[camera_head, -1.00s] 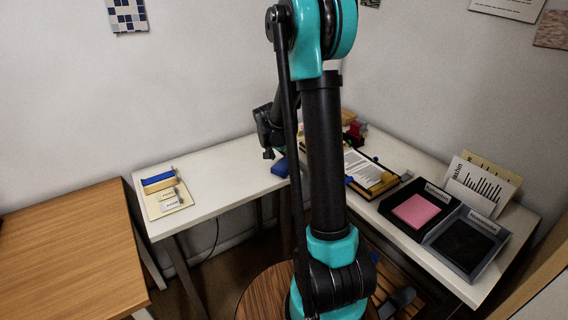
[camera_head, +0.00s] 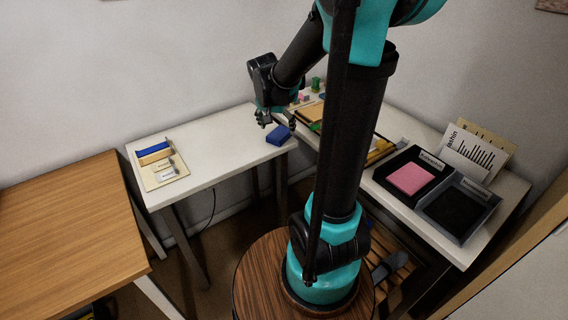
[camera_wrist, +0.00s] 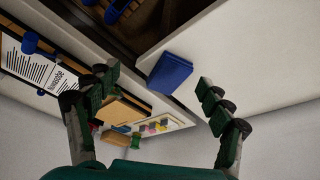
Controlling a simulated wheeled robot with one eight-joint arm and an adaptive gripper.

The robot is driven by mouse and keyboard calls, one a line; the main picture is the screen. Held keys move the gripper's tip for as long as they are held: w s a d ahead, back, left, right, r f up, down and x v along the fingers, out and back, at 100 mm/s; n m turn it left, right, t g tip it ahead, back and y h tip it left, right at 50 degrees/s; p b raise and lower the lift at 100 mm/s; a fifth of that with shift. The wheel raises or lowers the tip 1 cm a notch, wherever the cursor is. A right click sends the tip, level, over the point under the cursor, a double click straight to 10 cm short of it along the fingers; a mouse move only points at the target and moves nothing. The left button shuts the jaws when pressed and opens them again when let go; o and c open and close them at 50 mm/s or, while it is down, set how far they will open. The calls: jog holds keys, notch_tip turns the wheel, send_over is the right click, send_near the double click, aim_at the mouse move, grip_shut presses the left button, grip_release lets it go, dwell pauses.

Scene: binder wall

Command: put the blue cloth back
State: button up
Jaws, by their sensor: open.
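The blue cloth (camera_head: 278,135) looks like a small folded blue block. It lies near the right end of the white table, close to its front edge. My gripper (camera_head: 276,122) is open and empty, just above and behind the cloth in the head view. In the wrist view the cloth (camera_wrist: 170,73) shows beyond and between the spread fingers of my gripper (camera_wrist: 158,95), apart from both. A beige board (camera_head: 160,170) at the left of the white table holds a blue item (camera_head: 153,149) and small labelled pieces.
A black tray with a pink pad (camera_head: 410,178) and a grey tray (camera_head: 458,208) stand on the right table. A clipboard (camera_wrist: 40,75) and several small coloured items lie behind my arm. The white table's middle (camera_head: 215,150) is clear.

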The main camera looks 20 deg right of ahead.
jog(key=s+a+f+n+y, duration=0.1)
jog(key=s+f+n, duration=0.2)
jog(key=s, duration=0.6)
jog(key=s+a+f+n+t+y, duration=0.1)
jog(key=s+f+n, duration=0.3)
jog(key=s, duration=0.5)
jog(key=shift+s, duration=0.35)
jog(key=shift+a+r, duration=0.1)
